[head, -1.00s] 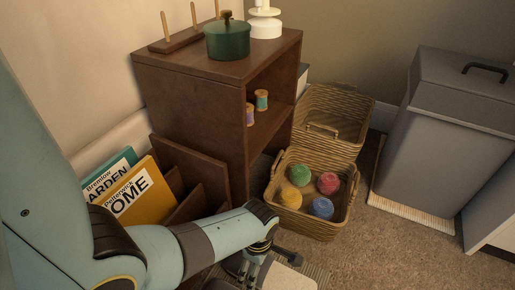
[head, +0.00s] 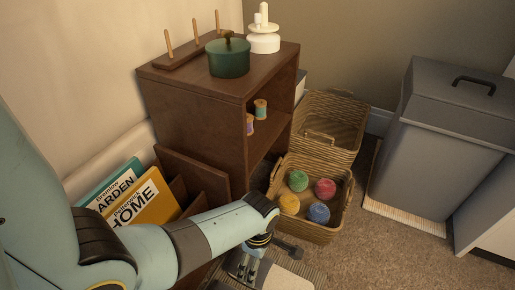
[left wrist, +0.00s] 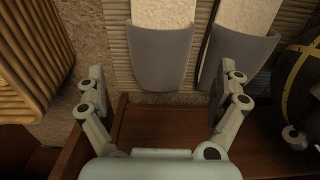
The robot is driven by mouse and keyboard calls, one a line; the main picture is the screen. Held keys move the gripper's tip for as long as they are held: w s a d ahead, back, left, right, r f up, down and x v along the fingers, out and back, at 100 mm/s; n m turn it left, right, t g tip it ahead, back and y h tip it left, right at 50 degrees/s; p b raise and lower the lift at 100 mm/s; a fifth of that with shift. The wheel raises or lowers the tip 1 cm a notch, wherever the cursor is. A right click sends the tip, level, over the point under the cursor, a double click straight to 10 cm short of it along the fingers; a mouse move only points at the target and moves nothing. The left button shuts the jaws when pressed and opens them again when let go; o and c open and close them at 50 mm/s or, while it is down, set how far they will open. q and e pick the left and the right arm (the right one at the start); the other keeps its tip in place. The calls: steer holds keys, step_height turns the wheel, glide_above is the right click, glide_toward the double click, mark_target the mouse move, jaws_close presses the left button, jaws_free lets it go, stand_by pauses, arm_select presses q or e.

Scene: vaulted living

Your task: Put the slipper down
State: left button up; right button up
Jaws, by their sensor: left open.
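Two slippers with grey toe covers and cream soles lie side by side on a ribbed mat in the left wrist view, the left slipper (left wrist: 160,57) and the right slipper (left wrist: 238,58). A cream sole (head: 285,278) shows at the bottom edge of the head view. My left gripper (head: 250,268) reaches down beside it. In the left wrist view my left gripper (left wrist: 163,78) is open, its fingers spread with the left slipper's toe between and beyond them. I see no finger pressed on that slipper. My right gripper is not in view.
A brown cabinet (head: 190,115) with a book rack (head: 188,165) stands beside my left arm. A wicker basket (head: 325,232) of yarn balls lies beyond the gripper. A grey bin (head: 430,140) stands at right. Carpet (head: 385,255) is clear between them.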

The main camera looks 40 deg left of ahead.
arm_select(q)
steer(key=shift+w+r+p, duration=0.1)
steer(key=shift+r+p, duration=0.4)
steer(key=shift+r, duration=0.75)
steer(key=shift+r+p, duration=0.6)
steer(key=shift+p, duration=0.05)
steer(key=s+a+r+m+t, duration=0.1)
steer(key=s+r+m+t, duration=0.3)
steer(key=r+m, duration=0.6)
steer(key=s+a+r+m+t, duration=0.1)
steer(key=s+r+m+t, duration=0.3)
steer(key=r+m, duration=0.7)
step_height(320, 180, up, 3)
steer(key=shift+s+a+f+m+t, duration=0.2)
steer(key=shift+s+a+m+t, duration=0.15)
steer(key=shift+s, duration=0.9)
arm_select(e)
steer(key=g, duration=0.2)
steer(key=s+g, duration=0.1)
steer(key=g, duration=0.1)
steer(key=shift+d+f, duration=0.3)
